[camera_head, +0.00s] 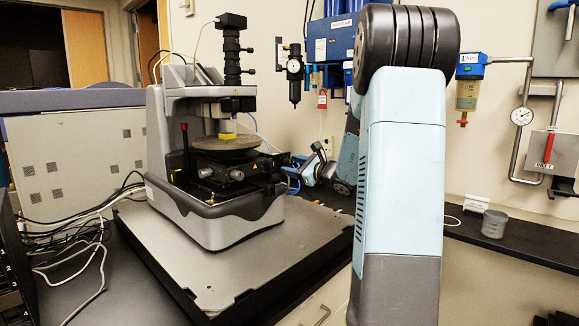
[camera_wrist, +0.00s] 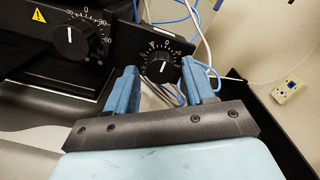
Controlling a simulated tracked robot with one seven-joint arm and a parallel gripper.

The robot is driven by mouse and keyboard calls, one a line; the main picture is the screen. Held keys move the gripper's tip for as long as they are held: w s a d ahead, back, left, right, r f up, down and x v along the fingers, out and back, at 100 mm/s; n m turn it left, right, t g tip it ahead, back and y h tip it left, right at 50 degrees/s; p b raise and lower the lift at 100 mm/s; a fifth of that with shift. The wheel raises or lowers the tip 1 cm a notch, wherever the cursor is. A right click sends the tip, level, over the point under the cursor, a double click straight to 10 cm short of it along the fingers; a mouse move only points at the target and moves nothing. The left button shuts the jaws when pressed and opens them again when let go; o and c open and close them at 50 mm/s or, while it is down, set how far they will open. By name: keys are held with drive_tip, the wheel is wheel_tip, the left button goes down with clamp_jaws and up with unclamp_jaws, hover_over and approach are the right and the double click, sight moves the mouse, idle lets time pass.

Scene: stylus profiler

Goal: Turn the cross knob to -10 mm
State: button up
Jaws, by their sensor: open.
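Two black round knobs with white pointer lines and printed dials show in the wrist view. One knob (camera_wrist: 161,67) sits on a dark panel between my fingers; its pointer is near the top of its dial, slightly right of vertical. The other knob (camera_wrist: 70,42) is to the left, beside a yellow warning triangle, with its pointer roughly upward. No readable name tells which is the cross knob. My gripper (camera_wrist: 158,76) is open, with one blue finger on each side of the right-hand knob; contact cannot be told. In the head view my gripper (camera_head: 309,166) is at the profiler's right side.
The grey profiler (camera_head: 225,226) with its round stage (camera_head: 226,143) stands on a grey plate (camera_head: 150,238). Blue and white cables (camera_wrist: 198,30) hang behind the right-hand knob. A grey cup (camera_head: 494,224) stands on the black bench at right.

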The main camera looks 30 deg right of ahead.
drive_tip(key=shift+w+a+r, duration=0.1)
drive_tip(key=shift+w+a, duration=0.05)
drive_tip(key=shift+w, duration=0.1)
idle(0.4)
drive_tip(key=shift+c, duration=0.4)
clamp_jaws()
